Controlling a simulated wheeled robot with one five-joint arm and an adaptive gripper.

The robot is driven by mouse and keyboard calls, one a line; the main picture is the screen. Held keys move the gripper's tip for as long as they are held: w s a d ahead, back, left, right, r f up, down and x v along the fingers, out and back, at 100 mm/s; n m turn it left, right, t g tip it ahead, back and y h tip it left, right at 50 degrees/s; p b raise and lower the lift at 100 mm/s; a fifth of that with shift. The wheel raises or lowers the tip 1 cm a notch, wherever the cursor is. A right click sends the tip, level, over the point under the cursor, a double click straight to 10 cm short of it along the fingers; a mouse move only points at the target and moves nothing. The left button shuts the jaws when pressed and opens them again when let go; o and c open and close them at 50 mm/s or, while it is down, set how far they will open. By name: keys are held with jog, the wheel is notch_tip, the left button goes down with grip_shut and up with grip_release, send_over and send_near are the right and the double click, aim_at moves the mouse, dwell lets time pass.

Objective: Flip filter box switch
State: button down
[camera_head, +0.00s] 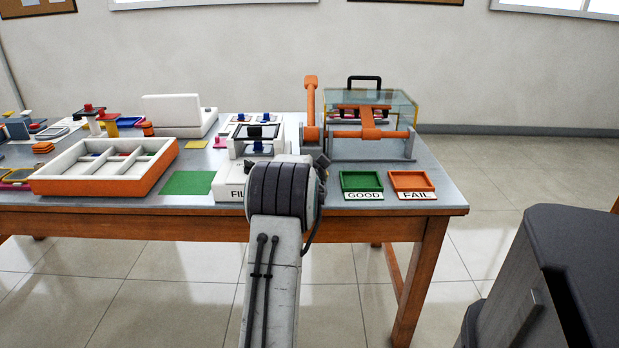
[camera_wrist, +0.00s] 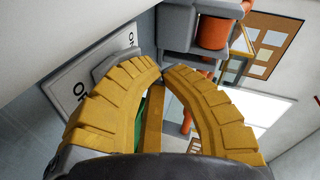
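The white filter box (camera_head: 230,190) stands at the table's front edge in the head view. My wrist covers its right part, and only the start of its front lettering shows. In the wrist view, a white panel with dark lettering (camera_wrist: 82,88) lies at the left. A grey raised piece (camera_wrist: 112,64), seemingly the switch, shows on it, partly behind the left finger. My gripper (camera_wrist: 163,70) has its yellow fingers curved together, tips almost meeting, with nothing seen between them. The fingers are beside the grey piece; contact cannot be told. My wrist hides the gripper in the head view.
Right of the box are a green GOOD tray (camera_head: 361,181) and an orange FAIL tray (camera_head: 411,181). An orange-and-grey fixture (camera_head: 372,134) stands behind them. An orange-rimmed divided tray (camera_head: 105,187) and a green mat (camera_head: 187,183) lie to the left.

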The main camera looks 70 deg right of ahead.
jog(key=shift+d+f+b, duration=0.1)
jog(key=shift+f+b, duration=0.55)
jog(key=shift+f, duration=0.35)
dwell(1.5)
jog(key=shift+a+r, duration=0.2)
jog(key=shift+r, duration=0.15)
dwell(0.6)
jog(key=shift+s+a+r+p, duration=0.1)
jog(key=shift+a+r, duration=0.25)
jog(key=shift+r, duration=0.5)
jog(key=shift+s+a+r+p, duration=0.15)
jog(key=shift+a+r, duration=0.15)
jog(key=shift+r, duration=0.6)
jog(key=shift+s+a+r+p, duration=0.1)
jog(key=shift+a+r, duration=0.25)
jog(key=shift+r, duration=0.5)
